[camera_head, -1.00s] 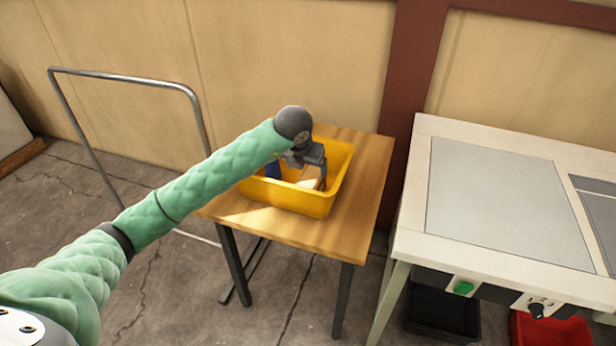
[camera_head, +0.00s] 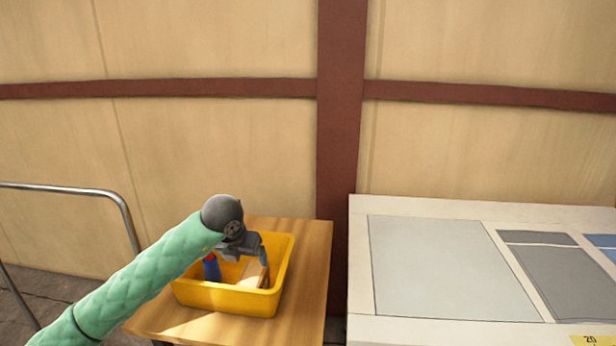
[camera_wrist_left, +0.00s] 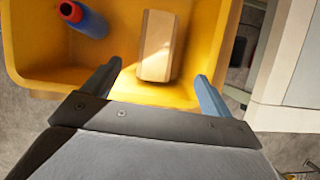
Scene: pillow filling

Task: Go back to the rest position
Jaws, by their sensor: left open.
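My left gripper (camera_head: 250,254) is over the yellow bin on the wooden table, with its arm coming in from the lower left. In the left wrist view the left gripper (camera_wrist_left: 158,85) shows its two fingers spread wide, with nothing held between them. A light wooden block (camera_wrist_left: 157,46) lies in the bin in front of the fingers, apart from them. My right gripper is in neither view.
The yellow bin (camera_head: 225,299) also holds a blue and red object (camera_head: 211,268). It stands on the wooden table (camera_head: 306,290). A white workbench (camera_head: 362,328) is to the right, a metal rail (camera_head: 75,189) at the left, a wall behind.

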